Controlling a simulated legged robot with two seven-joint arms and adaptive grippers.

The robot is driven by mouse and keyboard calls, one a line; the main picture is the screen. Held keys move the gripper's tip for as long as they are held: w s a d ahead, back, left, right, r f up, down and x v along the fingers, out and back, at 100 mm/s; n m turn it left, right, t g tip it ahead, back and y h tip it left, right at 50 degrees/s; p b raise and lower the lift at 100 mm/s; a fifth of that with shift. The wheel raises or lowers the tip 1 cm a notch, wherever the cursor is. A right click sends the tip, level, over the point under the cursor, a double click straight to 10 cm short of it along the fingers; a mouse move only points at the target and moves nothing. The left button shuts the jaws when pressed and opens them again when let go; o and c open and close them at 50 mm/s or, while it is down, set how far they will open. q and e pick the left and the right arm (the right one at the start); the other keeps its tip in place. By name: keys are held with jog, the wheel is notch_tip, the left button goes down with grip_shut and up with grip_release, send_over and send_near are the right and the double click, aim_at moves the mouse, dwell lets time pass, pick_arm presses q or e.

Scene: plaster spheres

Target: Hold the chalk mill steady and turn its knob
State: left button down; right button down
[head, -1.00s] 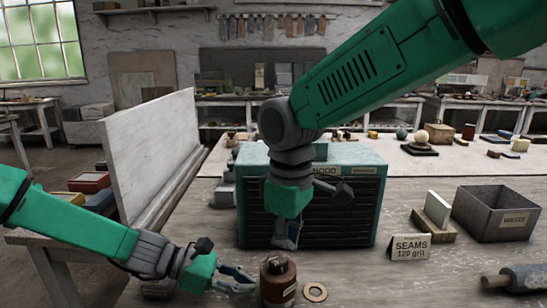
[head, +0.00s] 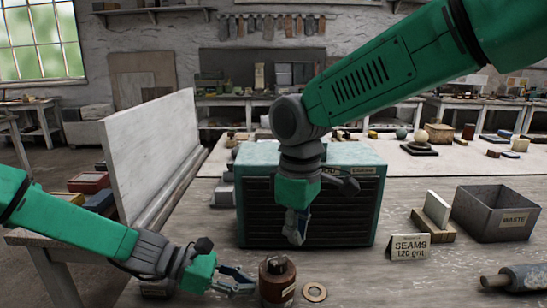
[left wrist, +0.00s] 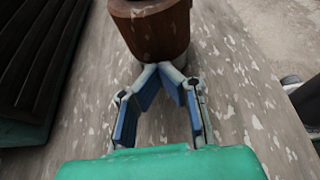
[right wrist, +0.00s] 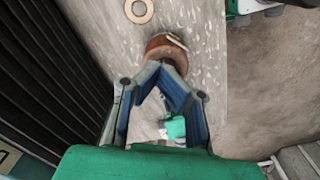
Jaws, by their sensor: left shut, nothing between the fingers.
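The chalk mill (head: 277,285), a brown cylinder with a pale label and a darker knob (head: 277,265) on top, stands upright on the bench at the front. My left gripper (head: 250,287) is shut and empty, low beside its left side. In the left wrist view the fingertips (left wrist: 165,68) meet just in front of the mill (left wrist: 152,30); I cannot tell whether they touch it. My right gripper (head: 296,240) hangs above and behind the mill, pointing down. In the right wrist view its fingertips (right wrist: 165,66) meet, with the mill (right wrist: 166,46) partly hidden beyond them.
A flat ring (head: 314,292) lies just right of the mill. A teal cabinet (head: 345,205) with dark slats stands close behind my right gripper. A "SEAMS" card (head: 409,247), a waste box (head: 497,213) and a grey roller (head: 520,278) are to the right. Bench between ring and roller is clear.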

aim_at(284, 274)
notch_tip(284, 274, down, 4)
jog(key=shift+a, duration=0.1)
jog(key=shift+s+f, duration=0.1)
jog(key=shift+f, duration=0.15)
jog(key=shift+f, duration=0.15)
jog(key=shift+a, duration=0.55)
dwell(0.9)
jog(key=shift+s+a, duration=0.1)
jog(key=shift+s, duration=0.15)
dwell(0.3)
jog(key=shift+s+a, duration=0.3)
jog(key=shift+s, duration=0.05)
jog(key=shift+a, duration=0.1)
dwell(0.5)
